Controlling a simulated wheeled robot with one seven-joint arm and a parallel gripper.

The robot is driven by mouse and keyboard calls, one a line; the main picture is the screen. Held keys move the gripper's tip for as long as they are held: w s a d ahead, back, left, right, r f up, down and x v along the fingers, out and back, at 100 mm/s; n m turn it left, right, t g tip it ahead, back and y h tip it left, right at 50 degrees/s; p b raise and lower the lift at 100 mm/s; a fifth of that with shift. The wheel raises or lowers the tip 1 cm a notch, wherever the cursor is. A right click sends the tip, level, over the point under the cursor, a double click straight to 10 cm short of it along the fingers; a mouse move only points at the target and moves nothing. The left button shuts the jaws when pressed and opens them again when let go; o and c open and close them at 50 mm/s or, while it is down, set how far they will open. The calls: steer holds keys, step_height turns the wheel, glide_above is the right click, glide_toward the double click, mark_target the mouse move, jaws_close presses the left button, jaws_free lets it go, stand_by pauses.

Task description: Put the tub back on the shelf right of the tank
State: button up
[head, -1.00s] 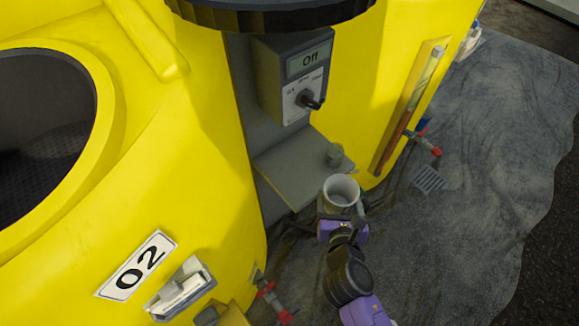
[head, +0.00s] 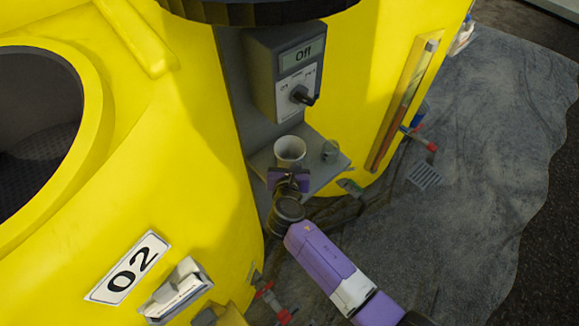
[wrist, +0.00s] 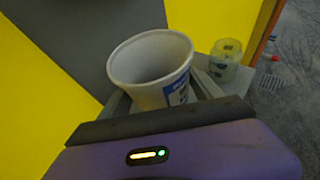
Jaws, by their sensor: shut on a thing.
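The tub (head: 290,149) is a white, open-topped, empty-looking cup shape, upright, with a blue label that shows in the wrist view (wrist: 150,68). The tub is over the left part of the grey shelf (head: 330,172), below the control box. I cannot tell whether its base touches the shelf. The yellow tank (head: 190,130) numbered 02 stands to the left of the shelf.
A small clear jar (wrist: 226,60) stands on the shelf right of the tub; it also shows in the head view (head: 330,151). The control box (head: 287,72) reading Off, with a black knob, is above. A level gauge (head: 403,105) and red-handled valve (head: 420,139) are to the right.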

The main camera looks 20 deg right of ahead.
step_height(320, 180, down, 3)
steer(key=shift+f+b, duration=0.1)
steer(key=shift+b, duration=0.4)
steer(key=shift+w+f, duration=0.2)
steer(key=shift+f, duration=0.3)
steer(key=shift+f, duration=0.2)
steer(key=o, duration=1.9)
steer(key=shift+r, duration=0.25)
steer(key=p+v, duration=0.1)
steer(key=v, duration=1.1)
steer(key=shift+f, duration=0.1)
